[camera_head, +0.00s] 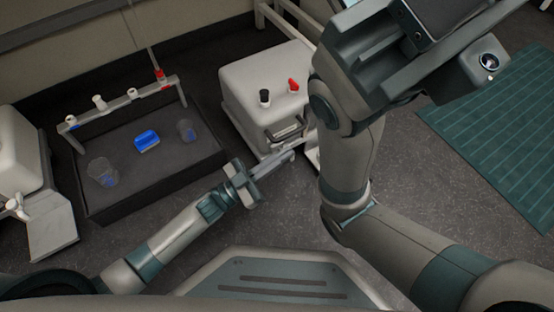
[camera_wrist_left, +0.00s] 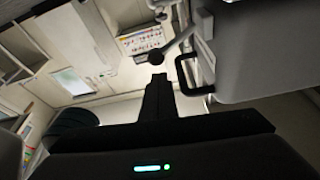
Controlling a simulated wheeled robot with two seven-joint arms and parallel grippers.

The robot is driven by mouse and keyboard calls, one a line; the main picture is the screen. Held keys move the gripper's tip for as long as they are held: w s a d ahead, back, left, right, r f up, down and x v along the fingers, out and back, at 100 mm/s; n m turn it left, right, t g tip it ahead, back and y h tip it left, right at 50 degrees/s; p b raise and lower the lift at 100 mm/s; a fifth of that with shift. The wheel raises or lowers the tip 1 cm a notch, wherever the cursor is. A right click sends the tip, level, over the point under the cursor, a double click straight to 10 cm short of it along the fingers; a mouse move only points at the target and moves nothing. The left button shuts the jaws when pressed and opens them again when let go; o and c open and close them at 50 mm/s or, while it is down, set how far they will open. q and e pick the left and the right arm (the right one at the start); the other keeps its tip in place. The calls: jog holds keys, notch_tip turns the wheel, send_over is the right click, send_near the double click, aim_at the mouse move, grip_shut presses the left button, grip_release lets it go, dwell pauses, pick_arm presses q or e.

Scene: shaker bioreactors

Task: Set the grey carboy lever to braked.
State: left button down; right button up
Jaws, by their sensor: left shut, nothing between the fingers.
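A pale grey box-shaped carboy (camera_head: 255,82) with a black cap and a red cap stands at upper middle in the head view. A dark handle (camera_head: 286,131) is on its near face. My left gripper (camera_head: 288,156) is shut and empty, low in front of that face. In the left wrist view its closed fingers (camera_wrist_left: 157,92) point at a lever's dark round knob (camera_wrist_left: 156,57), which appears just beyond the tips; I cannot tell whether they touch. The lever's rod runs up right towards the carboy body (camera_wrist_left: 265,50). My right gripper's fingers are not visible; the arm's wrist fills the upper right.
A dark tray (camera_head: 165,172) holds a blue object (camera_head: 147,140) and two clear beakers, with a valve rail (camera_head: 120,101) across its back. Another pale container (camera_head: 20,150) stands at far left. A green mat (camera_head: 500,140) lies at right. The floor before the carboy is clear.

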pick_arm(q)
jog(key=shift+f+b, duration=0.3)
jog(key=shift+f, duration=0.4)
jog(key=shift+f+m, duration=0.1)
jog(key=shift+m, duration=0.3)
jog(key=f+m+g, duration=0.1)
jog(key=m, duration=0.1)
jog(key=f+m+g, duration=0.1)
jog(key=m, duration=0.2)
jog(key=s+f+m+g+h, duration=0.1)
jog(key=m, duration=0.1)
jog(key=shift+d+f+g+p, duration=0.2)
jog(key=shift+d+g+p, duration=0.1)
jog(key=shift+d+p, duration=0.1)
jog(key=shift+s+r, duration=0.1)
